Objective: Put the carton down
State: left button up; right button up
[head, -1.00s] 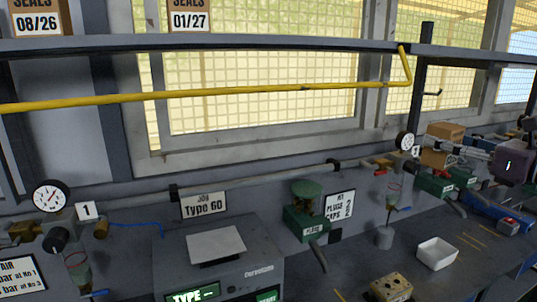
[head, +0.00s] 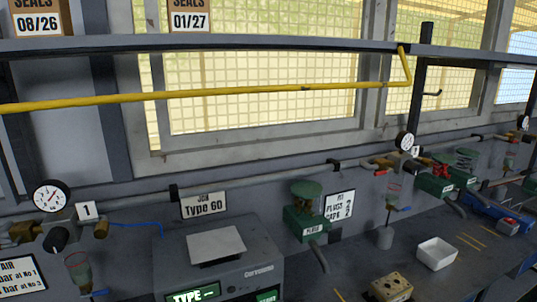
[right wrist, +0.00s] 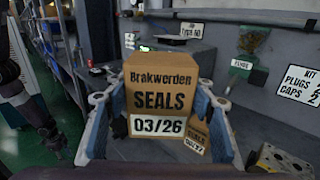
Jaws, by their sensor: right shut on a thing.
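In the right wrist view a brown carton (right wrist: 160,88) reads "Brakworden SEALS 03/26". It sits between the blue-padded fingers of my right gripper (right wrist: 160,140), which is shut on it. A smaller-looking carton (right wrist: 195,136), also marked SEALS, shows low beside it, partly hidden; I cannot tell what bears it. The held carton and my right gripper are not in the head view.
A shelf (head: 270,42) at the top carries cartons marked 08/26 (head: 36,20) and 01/27 (head: 189,18). On the bench are a scale (head: 215,245), a white tray (head: 437,254) and a drilled block (head: 390,287). Bare bench (head: 345,262) shows between scale and tray.

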jog(key=shift+s+a+f+g, duration=0.15)
jog(key=shift+s+a+f, duration=0.1)
jog(key=shift+s, duration=0.25)
jog(key=shift+s+a+f+g, duration=0.1)
jog(key=shift+s+f+g, duration=0.1)
jog(key=shift+s, duration=0.25)
jog(key=a+f+m+t+h+b, duration=0.1)
jog(key=a+t, duration=0.3)
jog(key=a, duration=0.4)
jog(key=shift+w+a+f+m+h+b, duration=0.15)
jog(key=shift+a+f+m+h+b, duration=0.2)
jog(key=shift+f+m+b, duration=0.45)
